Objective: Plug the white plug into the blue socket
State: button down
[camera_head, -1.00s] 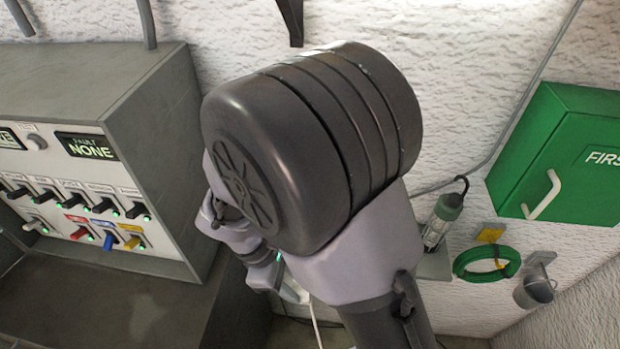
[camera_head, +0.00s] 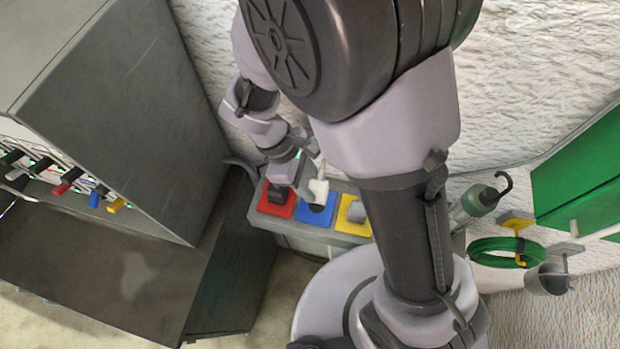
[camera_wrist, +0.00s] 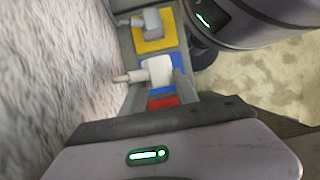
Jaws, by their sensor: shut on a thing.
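The white plug (camera_head: 319,190) is at the tip of my gripper (camera_head: 314,176), just above the blue socket (camera_head: 306,215). My gripper is shut on it. In the wrist view the white plug (camera_wrist: 160,69) lies across the blue socket (camera_wrist: 175,61), with its pale cable end pointing left toward the wall. I cannot tell whether the plug touches the socket. The gripper's fingers are partly hidden.
The red socket (camera_head: 275,208) holds a dark plug, and the yellow socket (camera_head: 343,222) holds a grey one. A large grey control cabinet (camera_head: 110,120) stands left.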

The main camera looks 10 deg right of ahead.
jog(key=shift+f+b, duration=2.55)
jog(key=shift+f, duration=0.3)
jog(key=shift+r+p, duration=0.1)
jog(key=shift+p, duration=0.4)
jog(key=shift+f+b, duration=0.5)
jog(key=shift+f, duration=0.15)
jog(key=c, duration=0.9)
grip_release()
jog(key=shift+o, duration=0.2)
jog(key=p+v, duration=0.5)
jog(key=v, duration=1.2)
jog(key=shift+r, duration=0.25)
